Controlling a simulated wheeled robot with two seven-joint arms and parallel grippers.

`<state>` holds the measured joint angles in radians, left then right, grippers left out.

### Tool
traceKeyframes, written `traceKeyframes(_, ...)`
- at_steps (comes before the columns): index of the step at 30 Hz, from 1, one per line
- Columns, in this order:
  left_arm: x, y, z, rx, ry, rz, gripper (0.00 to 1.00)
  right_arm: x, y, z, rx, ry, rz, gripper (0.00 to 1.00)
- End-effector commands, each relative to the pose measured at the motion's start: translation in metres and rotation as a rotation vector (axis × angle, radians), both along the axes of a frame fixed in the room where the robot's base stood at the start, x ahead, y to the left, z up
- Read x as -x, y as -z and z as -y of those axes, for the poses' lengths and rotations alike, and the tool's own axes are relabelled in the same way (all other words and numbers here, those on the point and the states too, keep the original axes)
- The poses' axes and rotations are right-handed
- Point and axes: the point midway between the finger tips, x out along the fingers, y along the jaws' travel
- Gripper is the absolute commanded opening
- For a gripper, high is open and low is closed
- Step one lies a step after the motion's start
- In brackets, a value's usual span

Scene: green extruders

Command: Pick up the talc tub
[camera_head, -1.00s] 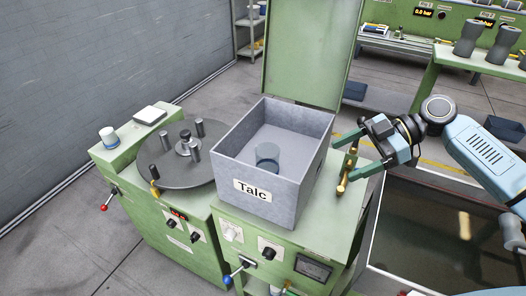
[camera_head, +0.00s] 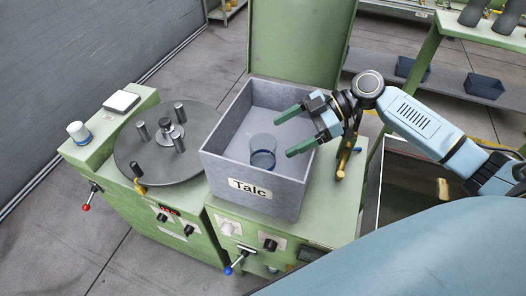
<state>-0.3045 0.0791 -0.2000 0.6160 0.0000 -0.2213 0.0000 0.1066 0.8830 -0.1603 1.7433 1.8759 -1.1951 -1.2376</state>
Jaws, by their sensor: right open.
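The grey bin labelled "Talc" (camera_head: 222,166) stands on the green machine top. Inside it, on its floor, is a small clear cylindrical tub (camera_head: 263,146) with a dark blue band near its lower part. My right gripper (camera_head: 283,134) is open, its two green fingers pointing left over the bin's right wall. The fingers are close to the right of the tub and hold nothing. I cannot tell the exact gap or height between fingers and tub. My left gripper is not in view.
A round grey turntable (camera_head: 136,163) with several metal posts is left of the bin. A white cup with a blue base (camera_head: 79,132) and a white square scale (camera_head: 121,102) stand farther left. A brass valve (camera_head: 344,160) rises right of the bin, near my right gripper.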

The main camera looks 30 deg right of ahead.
Motion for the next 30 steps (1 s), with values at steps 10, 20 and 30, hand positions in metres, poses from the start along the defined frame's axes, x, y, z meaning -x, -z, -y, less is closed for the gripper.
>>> traceKeyframes(10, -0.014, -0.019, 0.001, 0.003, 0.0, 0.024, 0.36, -0.012, 0.013, -0.041, -0.002, 0.0, 0.001, 0.83)
traceKeyframes(20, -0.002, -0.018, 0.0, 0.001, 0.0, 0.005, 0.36, -0.012, 0.016, -0.043, 0.0, 0.0, -0.001, 0.72)
traceKeyframes(30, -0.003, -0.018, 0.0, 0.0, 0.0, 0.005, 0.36, -0.012, 0.015, -0.042, 0.0, 0.0, -0.001, 0.28)
